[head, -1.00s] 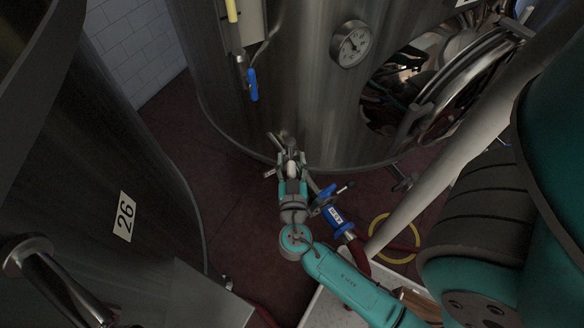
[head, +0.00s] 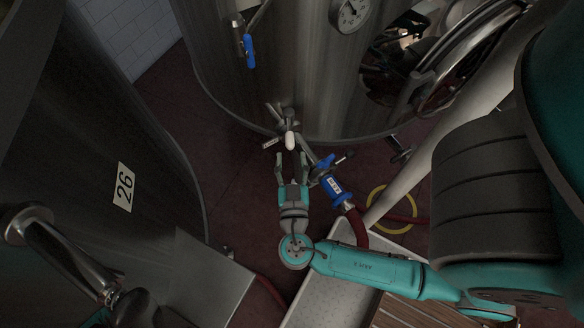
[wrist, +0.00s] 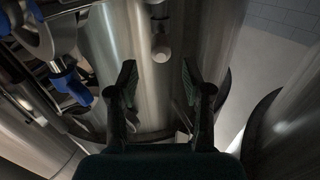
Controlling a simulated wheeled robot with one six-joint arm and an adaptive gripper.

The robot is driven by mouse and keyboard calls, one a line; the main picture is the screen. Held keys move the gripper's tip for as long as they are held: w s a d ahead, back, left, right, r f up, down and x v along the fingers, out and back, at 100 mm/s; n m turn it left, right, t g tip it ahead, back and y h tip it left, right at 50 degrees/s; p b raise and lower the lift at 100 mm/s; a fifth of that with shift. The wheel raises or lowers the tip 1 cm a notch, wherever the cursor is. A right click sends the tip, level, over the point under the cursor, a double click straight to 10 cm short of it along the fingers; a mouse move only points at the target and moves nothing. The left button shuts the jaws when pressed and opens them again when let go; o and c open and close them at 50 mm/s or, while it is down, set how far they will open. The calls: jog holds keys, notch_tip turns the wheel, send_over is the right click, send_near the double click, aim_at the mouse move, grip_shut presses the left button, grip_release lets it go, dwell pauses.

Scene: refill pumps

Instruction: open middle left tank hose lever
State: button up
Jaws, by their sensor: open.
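A steel tank (head: 270,85) has a low outlet valve (head: 287,115) on its lower front, with a lever ending in a pale rounded grip (head: 290,140). The grip also shows in the wrist view (wrist: 161,49), hanging down near the top centre. My gripper (head: 291,156) is open and empty, just short of the grip and apart from it. In the wrist view my two fingers (wrist: 158,75) are spread wide, below and either side of the grip. To the right a blue hose coupling (head: 334,188) with a red hose hangs from the same outlet pipe.
A tank marked 26 (head: 123,187) stands at the left. A pale slanting pole (head: 440,140) and a yellow ring (head: 391,210) are at the right. A blue-handled valve (head: 249,51) is higher on the steel tank. Dark red floor (head: 240,190) is open between the tanks.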

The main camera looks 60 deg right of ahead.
jog(key=shift+v, duration=1.35)
